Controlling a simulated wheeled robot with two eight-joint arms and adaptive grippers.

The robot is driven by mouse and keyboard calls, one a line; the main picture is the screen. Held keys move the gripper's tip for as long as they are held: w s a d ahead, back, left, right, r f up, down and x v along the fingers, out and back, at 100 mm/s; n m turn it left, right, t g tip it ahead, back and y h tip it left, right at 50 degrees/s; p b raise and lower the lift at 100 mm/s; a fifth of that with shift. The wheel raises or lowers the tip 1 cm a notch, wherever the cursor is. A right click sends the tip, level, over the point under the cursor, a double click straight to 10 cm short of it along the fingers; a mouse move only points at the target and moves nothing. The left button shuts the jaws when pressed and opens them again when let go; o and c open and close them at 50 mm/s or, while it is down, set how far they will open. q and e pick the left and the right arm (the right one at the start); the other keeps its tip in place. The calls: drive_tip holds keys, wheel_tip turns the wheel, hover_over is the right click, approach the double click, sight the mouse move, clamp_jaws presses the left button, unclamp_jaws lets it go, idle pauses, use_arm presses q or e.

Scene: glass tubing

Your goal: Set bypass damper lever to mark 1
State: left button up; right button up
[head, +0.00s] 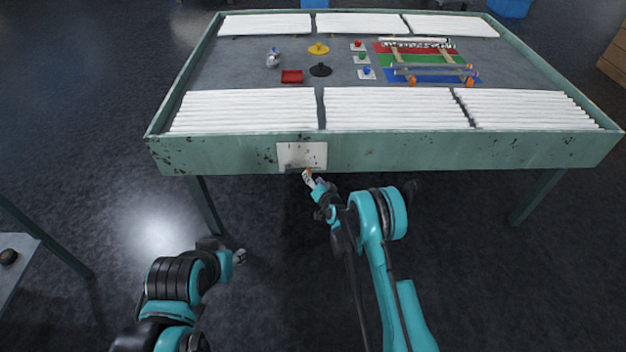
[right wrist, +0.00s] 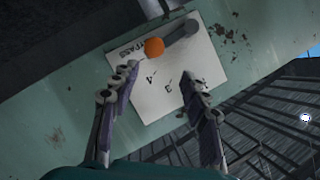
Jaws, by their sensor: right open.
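The bypass damper lever is on a white plate (head: 302,155) on the table's front apron. In the right wrist view, its grey arm (right wrist: 180,35) ends in an orange knob (right wrist: 153,47). The plate (right wrist: 155,100) carries the word BYPASS, partly covered, and the marks 4 and 3; I cannot make out mark 1. My right gripper (right wrist: 158,75) is open, its fingers apart in front of the plate, with the knob beyond the fingertips. In the head view the right gripper (head: 311,181) is just below the plate. My left gripper (head: 240,257) is low at left, its fingers unclear.
The green-rimmed table (head: 400,150) holds rows of white tubes (head: 395,108), coloured knobs and a red-green-blue board (head: 425,60). Dark floor lies open below its apron, between the table legs. A grey surface (head: 15,265) stands at far left.

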drive_tip(key=w+f+b, duration=0.1)
drive_tip(key=w, duration=0.1)
drive_tip(key=w+a+f, duration=0.1)
drive_tip(key=w+f, duration=0.1)
drive_tip(key=w+a+f+b, duration=0.1)
drive_tip(key=shift+w+f+b, duration=0.2)
drive_tip(key=shift+w+b, duration=0.1)
drive_tip(key=shift+w, duration=0.1)
drive_tip(key=shift+w+a, duration=0.15)
drive_tip(key=shift+w, duration=0.2)
clamp_jaws()
